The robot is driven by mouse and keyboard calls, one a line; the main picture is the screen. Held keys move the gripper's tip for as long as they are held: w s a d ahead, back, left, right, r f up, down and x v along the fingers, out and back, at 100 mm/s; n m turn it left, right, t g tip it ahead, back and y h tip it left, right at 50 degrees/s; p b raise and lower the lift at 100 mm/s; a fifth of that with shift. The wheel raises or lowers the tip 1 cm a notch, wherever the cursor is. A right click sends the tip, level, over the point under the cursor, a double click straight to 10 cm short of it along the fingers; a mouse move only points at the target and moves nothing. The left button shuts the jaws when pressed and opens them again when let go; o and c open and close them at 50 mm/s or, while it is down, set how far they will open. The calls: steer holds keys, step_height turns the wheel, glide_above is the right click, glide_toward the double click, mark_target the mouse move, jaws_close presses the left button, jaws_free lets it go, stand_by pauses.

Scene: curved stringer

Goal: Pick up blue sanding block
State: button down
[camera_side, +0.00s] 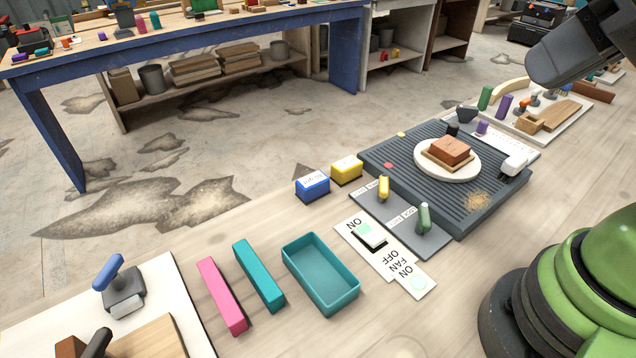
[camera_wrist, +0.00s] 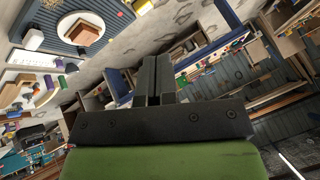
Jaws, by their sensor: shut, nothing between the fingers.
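The blue sanding block (camera_side: 312,188) sits on the pale wooden bench in the side view, left of a yellow block (camera_side: 346,170). It has white lettering on its front face. It stands apart from the grey ridged platform. My gripper (camera_wrist: 155,66) shows in the wrist view with its two dark fingers together and nothing between them. In the side view the fingers are out of frame; only parts of my arm show at the right. The gripper is well away from the blue block.
The ridged platform (camera_side: 385,155) holds a white disc (camera_side: 425,161) with a brown block (camera_side: 449,149). Switch panels (camera_side: 384,240) lie in front. A teal open tray (camera_side: 320,275), teal bar (camera_side: 258,274) and pink bar (camera_side: 222,295) lie left. Bare bench lies around the blue block's front.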

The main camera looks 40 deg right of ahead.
steer(key=c, duration=1.8)
jaws_free()
steer(key=o, duration=1.4)
steer(key=shift+c, duration=0.2)
steer(key=n+g+h, duration=0.2)
steer(key=n+g, duration=0.1)
steer(key=n, duration=0.1)
glide_above(314, 180)
steer(key=s, duration=0.2)
steer(key=f, duration=2.4)
steer(key=shift+s+a+f, duration=0.1)
steer(key=shift+s+f, duration=0.1)
steer(key=shift+x, duration=3.2)
